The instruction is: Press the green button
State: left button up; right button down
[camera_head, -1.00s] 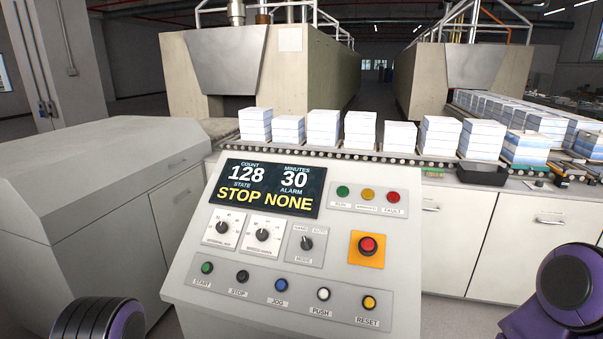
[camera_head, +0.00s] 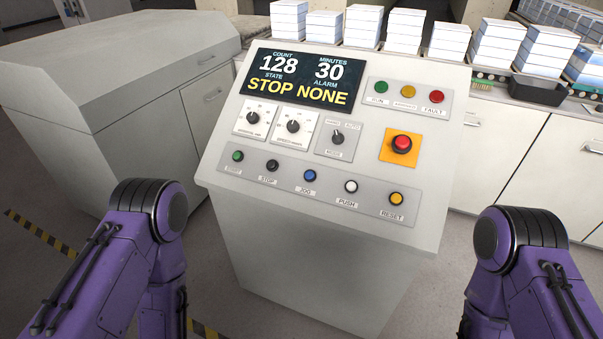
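The green button (camera_head: 238,156) is a small round button above the label START, at the left end of the bottom button row on the sloped control panel (camera_head: 290,211). A green RUN lamp (camera_head: 381,87) sits higher on the same panel. The display (camera_head: 303,77) reads count 128, minutes 30, state STOP, alarm NONE. My purple arms show at the lower left and lower right, both apart from the panel. Neither gripper is in the picture.
Black STOP (camera_head: 273,165), blue JOG (camera_head: 310,175), white PUSH (camera_head: 351,186) and yellow RESET (camera_head: 396,198) buttons share the row. A red emergency button (camera_head: 402,143) sits above RESET. A grey cabinet (camera_head: 110,70) stands left. Stacks of white blocks (camera_head: 497,52) line the conveyor behind.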

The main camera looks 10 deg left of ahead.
aim_at(236, 156)
jog(key=z, duration=3.05)
jog(key=k, duration=1.65)
jog(key=u, duration=2.5)
